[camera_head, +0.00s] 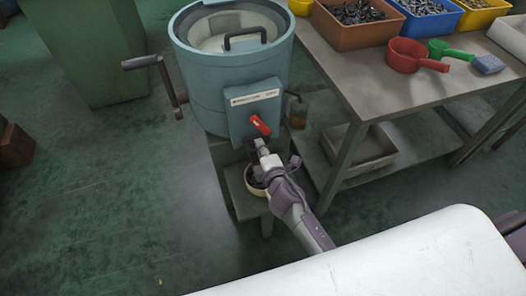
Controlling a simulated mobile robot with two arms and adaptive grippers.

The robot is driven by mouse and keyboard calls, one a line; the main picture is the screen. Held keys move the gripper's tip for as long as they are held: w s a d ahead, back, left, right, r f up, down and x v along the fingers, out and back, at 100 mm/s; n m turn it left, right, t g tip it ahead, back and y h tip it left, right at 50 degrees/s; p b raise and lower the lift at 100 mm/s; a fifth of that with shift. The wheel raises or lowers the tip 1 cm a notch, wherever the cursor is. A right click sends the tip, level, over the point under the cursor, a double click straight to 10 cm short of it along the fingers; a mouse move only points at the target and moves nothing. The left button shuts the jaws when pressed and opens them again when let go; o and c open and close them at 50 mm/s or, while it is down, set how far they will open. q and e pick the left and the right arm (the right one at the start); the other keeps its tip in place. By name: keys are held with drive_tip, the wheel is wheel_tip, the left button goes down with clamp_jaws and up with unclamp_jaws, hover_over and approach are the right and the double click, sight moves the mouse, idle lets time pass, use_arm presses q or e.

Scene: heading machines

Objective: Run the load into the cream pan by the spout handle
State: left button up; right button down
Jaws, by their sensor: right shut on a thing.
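A blue-grey drum machine (210,90) stands at the centre, with a front box bearing a label plate. The red spout handle (260,124) sticks out of that box and slants down to the right. My right gripper (261,146) is at the lower end of the red handle and shut on it; the fingertips are small in the picture. The cream pan (249,188) sits on a low stand below the spout, with dark small pieces in it. My gripper and arm hide much of the pan and the spout. My left gripper is not in view.
A crank (145,62) juts left from the drum.

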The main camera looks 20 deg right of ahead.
drive_tip(key=c, duration=1.5)
unclamp_jaws()
drive_tip(key=shift+w, duration=0.15)
drive_tip(key=shift+s, duration=0.55)
drive_tip(key=v, duration=1.1)
